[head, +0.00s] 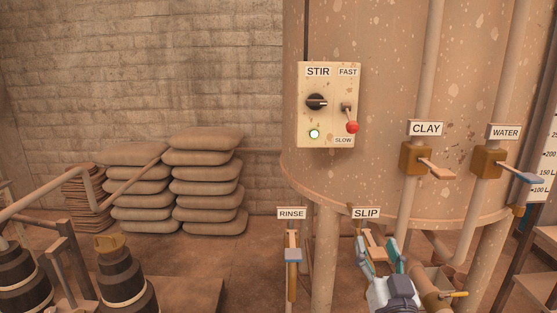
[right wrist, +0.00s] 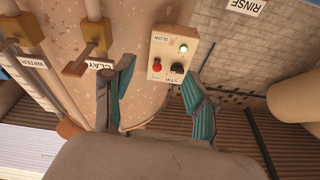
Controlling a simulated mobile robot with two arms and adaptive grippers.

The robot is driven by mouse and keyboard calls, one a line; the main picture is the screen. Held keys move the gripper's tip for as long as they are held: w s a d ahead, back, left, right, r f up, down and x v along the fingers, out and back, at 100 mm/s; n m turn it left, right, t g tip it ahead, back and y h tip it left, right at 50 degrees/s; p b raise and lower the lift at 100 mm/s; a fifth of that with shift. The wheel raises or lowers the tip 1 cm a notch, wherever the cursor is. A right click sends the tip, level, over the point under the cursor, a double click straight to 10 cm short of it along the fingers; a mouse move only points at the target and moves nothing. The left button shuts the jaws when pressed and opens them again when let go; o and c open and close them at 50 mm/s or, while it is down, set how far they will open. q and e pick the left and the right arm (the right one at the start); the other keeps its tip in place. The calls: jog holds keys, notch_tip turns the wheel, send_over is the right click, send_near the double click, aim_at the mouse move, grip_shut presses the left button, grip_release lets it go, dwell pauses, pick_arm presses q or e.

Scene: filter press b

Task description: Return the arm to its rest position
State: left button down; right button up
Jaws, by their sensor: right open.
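My right gripper (head: 379,252) is at the bottom right of the head view, its teal-padded fingers spread apart. In that view it overlaps the SLIP valve, whose orange-brown handle (head: 375,243) shows between the fingers below the SLIP label (head: 366,213). I cannot tell from this view whether they touch. In the right wrist view the open gripper (right wrist: 158,76) has nothing between its fingers, with the STIR control box (right wrist: 174,52) beyond, upside down. My left gripper is not in view.
The STIR box (head: 327,105) has a lit green lamp and a red-knobbed lever low, by SLOW. CLAY (head: 416,160) and WATER (head: 488,162) valves are at the right. The RINSE valve (head: 292,256) stands left of the gripper. Stacked sacks (head: 207,181) lie by the wall.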

jog(key=s+f+n+g, duration=0.1)
jog(key=s+f+g, duration=0.4)
jog(key=f, duration=0.5)
jog(key=s+f+n+g, duration=0.1)
jog(key=s+f+g, duration=0.4)
jog(key=f, duration=0.6)
jog(key=s+d+f+n+g, duration=0.1)
jog(key=s+f+g, duration=0.35)
jog(key=s, duration=0.55)
jog(key=s+d+f+n+g, duration=0.1)
jog(key=s+f+g, duration=0.2)
jog(key=s+f, duration=0.55)
notch_tip(320, 180, down, 23)
jog(key=s+g, duration=0.1)
jog(key=s, duration=0.2)
jog(key=s+d+f+g, duration=0.1)
jog(key=s+d+f, duration=0.1)
jog(key=s+f, duration=1.4)
jog(key=shift+s+d+f, duration=0.15)
jog(key=shift+s+d, duration=0.05)
jog(key=shift+g, duration=0.25)
